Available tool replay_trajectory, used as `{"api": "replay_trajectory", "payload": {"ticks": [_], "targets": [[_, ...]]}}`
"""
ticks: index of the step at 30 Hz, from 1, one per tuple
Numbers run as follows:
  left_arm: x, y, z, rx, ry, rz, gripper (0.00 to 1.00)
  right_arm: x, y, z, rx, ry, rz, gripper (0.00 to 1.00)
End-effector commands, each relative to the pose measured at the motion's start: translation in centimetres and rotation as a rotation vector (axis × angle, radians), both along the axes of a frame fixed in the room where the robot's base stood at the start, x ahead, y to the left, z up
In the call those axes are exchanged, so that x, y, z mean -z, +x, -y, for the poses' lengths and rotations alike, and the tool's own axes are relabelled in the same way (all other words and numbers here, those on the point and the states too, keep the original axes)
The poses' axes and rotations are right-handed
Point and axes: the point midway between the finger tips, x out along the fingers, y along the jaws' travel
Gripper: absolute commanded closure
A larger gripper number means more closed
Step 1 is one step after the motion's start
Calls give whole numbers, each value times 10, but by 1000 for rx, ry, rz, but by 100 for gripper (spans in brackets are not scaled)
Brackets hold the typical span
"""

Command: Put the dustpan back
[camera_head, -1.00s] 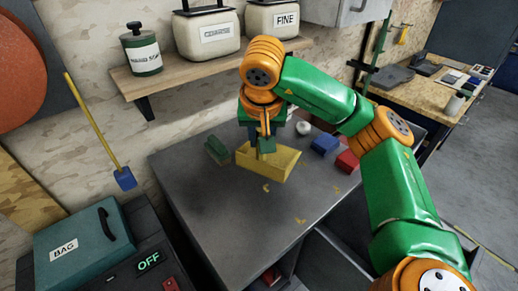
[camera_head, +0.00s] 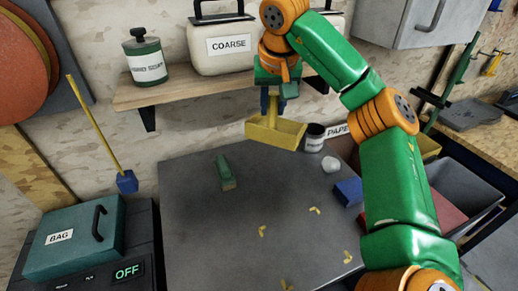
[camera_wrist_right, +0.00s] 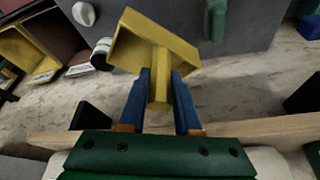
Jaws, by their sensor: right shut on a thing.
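The yellow dustpan (camera_head: 282,133) hangs from my right gripper (camera_head: 270,103), raised above the back edge of the dark table (camera_head: 200,235) and in front of the wall below the shelf. In the right wrist view, the blue fingers of the right gripper (camera_wrist_right: 161,88) are shut on the handle of the dustpan (camera_wrist_right: 142,42), and its tray points away from the fingers. The tray looks empty in the wrist view. My left gripper is out of view.
A green brush (camera_head: 225,172) lies on the table among several small yellow scraps (camera_head: 262,230). A dark cup (camera_head: 315,138), white lump (camera_head: 330,164) and blue block (camera_head: 348,192) stand at right. The wooden shelf (camera_head: 180,90) with canisters overhangs the back.

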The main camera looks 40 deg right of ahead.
Motion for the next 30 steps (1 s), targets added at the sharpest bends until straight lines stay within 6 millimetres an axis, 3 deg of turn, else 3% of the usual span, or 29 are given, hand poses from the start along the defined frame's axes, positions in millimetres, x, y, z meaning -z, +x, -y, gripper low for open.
{"api": "replay_trajectory", "payload": {"ticks": [4, 9, 18, 24, 30], "targets": [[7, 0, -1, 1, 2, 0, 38, 15, 1, 8, -1, -4, -8, 100], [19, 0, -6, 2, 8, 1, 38, 66, 0, 7, -2, -5, -11, 100], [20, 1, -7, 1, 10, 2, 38, 138, 0, 6, -1, -3, -11, 100], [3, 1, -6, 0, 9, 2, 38, 136, 27, 24, 2, -1, -7, 100], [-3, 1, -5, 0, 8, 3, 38, 137, 41, 34, 0, -1, -8, 100]]}}
